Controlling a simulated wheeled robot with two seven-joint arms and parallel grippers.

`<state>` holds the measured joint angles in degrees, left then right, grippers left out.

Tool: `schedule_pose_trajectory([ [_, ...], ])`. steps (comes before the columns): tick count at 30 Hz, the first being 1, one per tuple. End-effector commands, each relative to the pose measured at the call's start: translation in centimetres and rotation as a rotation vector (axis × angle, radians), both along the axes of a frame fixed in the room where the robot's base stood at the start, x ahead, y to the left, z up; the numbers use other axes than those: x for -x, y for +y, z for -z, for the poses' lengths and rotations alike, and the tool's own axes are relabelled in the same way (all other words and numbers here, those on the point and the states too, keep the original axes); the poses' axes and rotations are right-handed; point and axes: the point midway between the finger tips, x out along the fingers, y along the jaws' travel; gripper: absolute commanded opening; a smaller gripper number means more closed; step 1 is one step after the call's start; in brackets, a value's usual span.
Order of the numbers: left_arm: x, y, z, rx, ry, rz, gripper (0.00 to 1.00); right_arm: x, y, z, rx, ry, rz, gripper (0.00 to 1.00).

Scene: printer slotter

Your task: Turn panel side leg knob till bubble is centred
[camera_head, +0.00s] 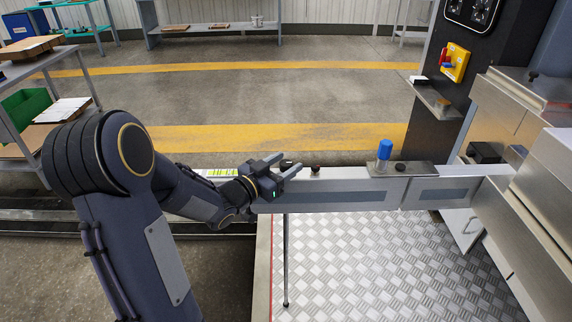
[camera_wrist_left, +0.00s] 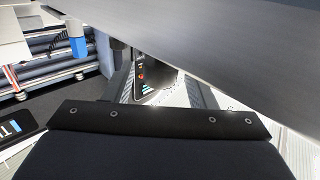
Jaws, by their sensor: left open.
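My left gripper (camera_head: 287,170) is open at the left part of the long grey beam (camera_head: 340,185). A black knob (camera_head: 287,163) shows at its fingertips; I cannot tell whether they touch it. A second dark knob (camera_head: 315,169) stands just right of the gripper, and a third (camera_head: 400,167) stands farther right beside a blue-capped cylinder (camera_head: 384,150). A thin leg (camera_head: 285,265) hangs below the beam. In the left wrist view the fingers (camera_wrist_left: 160,92) are apart, with a grey metal surface (camera_wrist_left: 220,50) crossing above. No bubble is readable. My right gripper is not in view.
A yellow-green strip (camera_head: 222,172) lies behind my left wrist. A metal machine housing (camera_head: 545,180) closes off the right. A dark column (camera_head: 450,100) carries a yellow switch box (camera_head: 455,62). Chequered plate floor (camera_head: 380,270) lies below the beam.

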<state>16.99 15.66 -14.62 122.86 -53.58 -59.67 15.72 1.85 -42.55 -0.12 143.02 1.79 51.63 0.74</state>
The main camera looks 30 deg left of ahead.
Motion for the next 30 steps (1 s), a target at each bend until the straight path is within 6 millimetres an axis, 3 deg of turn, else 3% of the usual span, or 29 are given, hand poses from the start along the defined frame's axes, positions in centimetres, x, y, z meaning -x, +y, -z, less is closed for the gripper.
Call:
schedule_pose_trajectory([
  [11, -0.87, -0.21, 0.01, 0.001, 0.001, -0.001, 0.51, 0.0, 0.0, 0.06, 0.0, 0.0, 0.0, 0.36],
  [21, -0.84, -0.2, 0.01, 0.001, 0.001, -0.002, 0.08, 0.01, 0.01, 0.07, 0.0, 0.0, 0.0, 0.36],
  [30, -0.8, -0.25, 0.19, 0.001, -0.002, -0.036, 0.07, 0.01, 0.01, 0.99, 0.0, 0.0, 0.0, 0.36],
])
